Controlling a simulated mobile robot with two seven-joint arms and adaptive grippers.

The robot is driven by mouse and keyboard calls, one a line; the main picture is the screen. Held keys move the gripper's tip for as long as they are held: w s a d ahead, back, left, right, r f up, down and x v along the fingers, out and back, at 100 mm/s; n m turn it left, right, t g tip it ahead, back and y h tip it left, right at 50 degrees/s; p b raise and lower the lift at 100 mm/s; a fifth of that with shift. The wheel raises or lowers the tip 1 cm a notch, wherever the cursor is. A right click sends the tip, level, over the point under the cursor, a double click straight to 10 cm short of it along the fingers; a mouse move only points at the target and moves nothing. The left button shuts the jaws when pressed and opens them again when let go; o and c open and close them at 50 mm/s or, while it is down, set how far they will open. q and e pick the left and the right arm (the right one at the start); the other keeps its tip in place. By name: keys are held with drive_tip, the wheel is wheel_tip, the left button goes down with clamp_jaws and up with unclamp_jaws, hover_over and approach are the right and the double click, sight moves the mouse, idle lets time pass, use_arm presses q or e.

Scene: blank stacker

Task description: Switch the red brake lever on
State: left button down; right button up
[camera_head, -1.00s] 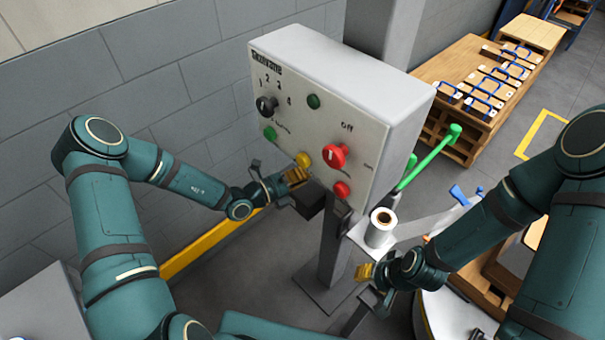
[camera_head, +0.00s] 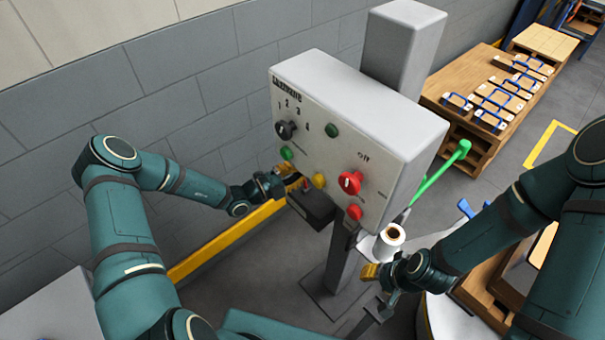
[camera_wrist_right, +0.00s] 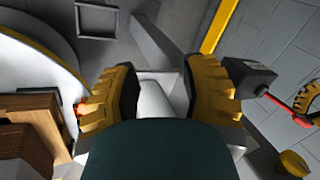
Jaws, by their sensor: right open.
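The brake lever is a thin red rod (camera_wrist_right: 287,108) on the side of a black box (camera_head: 313,206), which sits low on the front of the grey control panel (camera_head: 335,130). The black box also shows in the right wrist view (camera_wrist_right: 248,76). My left gripper (camera_head: 275,183) is just left of the box, close to the lever; its fingers partly overlap the lever area, and I cannot tell whether they touch it. My right gripper (camera_head: 370,282) is open, below and right of the panel, near a white roll (camera_head: 389,243). Its two yellow pads stand apart in the wrist view (camera_wrist_right: 165,92).
The panel carries a red rotary knob (camera_head: 350,182), a black selector (camera_head: 286,130) and several buttons. A green bar (camera_head: 440,174) sticks out behind the roll. A wooden table (camera_head: 460,85) with blue-handled blocks stands at the back right. A grey wall is on the left.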

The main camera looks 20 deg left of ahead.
use_arm(q)
drive_tip(key=shift+w+a, duration=0.2)
drive_tip(key=shift+a, duration=0.1)
use_arm(e)
drive_tip(key=shift+r, duration=0.1)
idle(0.4)
